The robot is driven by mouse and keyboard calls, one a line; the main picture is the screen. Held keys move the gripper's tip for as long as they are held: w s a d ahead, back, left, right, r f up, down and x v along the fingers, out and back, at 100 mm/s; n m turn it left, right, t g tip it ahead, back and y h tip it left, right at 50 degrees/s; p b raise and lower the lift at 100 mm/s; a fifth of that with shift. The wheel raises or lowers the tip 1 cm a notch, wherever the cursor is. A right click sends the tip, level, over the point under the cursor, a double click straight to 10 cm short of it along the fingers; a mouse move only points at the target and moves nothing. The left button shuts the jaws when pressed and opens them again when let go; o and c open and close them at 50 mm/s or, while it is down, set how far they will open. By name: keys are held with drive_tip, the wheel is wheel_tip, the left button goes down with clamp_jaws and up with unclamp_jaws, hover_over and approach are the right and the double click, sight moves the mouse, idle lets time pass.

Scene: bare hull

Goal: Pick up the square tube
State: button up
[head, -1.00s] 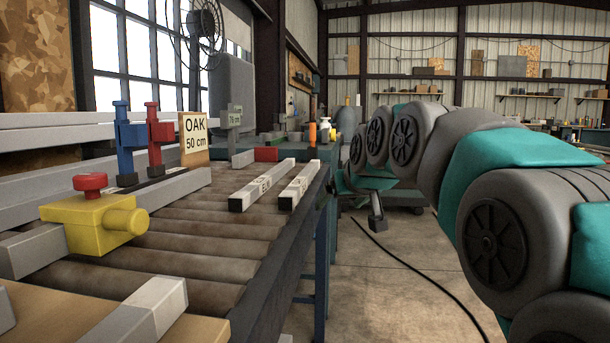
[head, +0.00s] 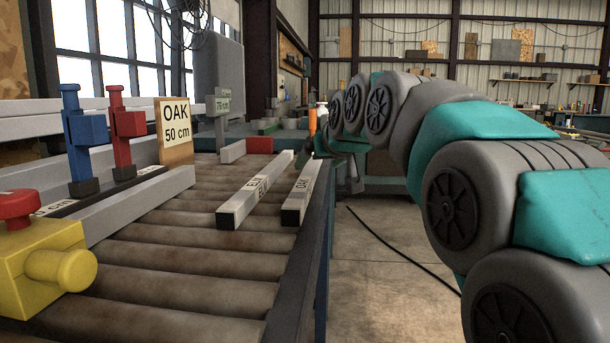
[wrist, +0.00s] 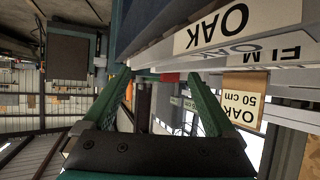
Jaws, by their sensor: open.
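Two pale square tubes lie side by side on the rollers in the head view. The left one, labelled like "ELM" (head: 250,193), and the right one, labelled "OAK" (head: 301,188), both have dark near ends. In the wrist view, the OAK tube (wrist: 180,44) crosses the upper right, with the ELM tube (wrist: 285,54) beyond it. My gripper (wrist: 157,76) shows as two green fingers, wide apart with nothing between them. It is beside the OAK tube, apart from it. In the head view my arm hides most of the gripper.
The roller table (head: 190,265) has a dark side rail at its right. An "OAK 50 cm" sign (head: 175,122), blue clamp (head: 85,130), red clamp (head: 122,125) and yellow block (head: 35,270) stand left. A red block (head: 259,145) lies behind the tubes. Open floor is at right.

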sight(312, 171)
drive_tip(key=shift+x, duration=3.7)
drive_tip(key=shift+c, duration=0.2)
clamp_jaws()
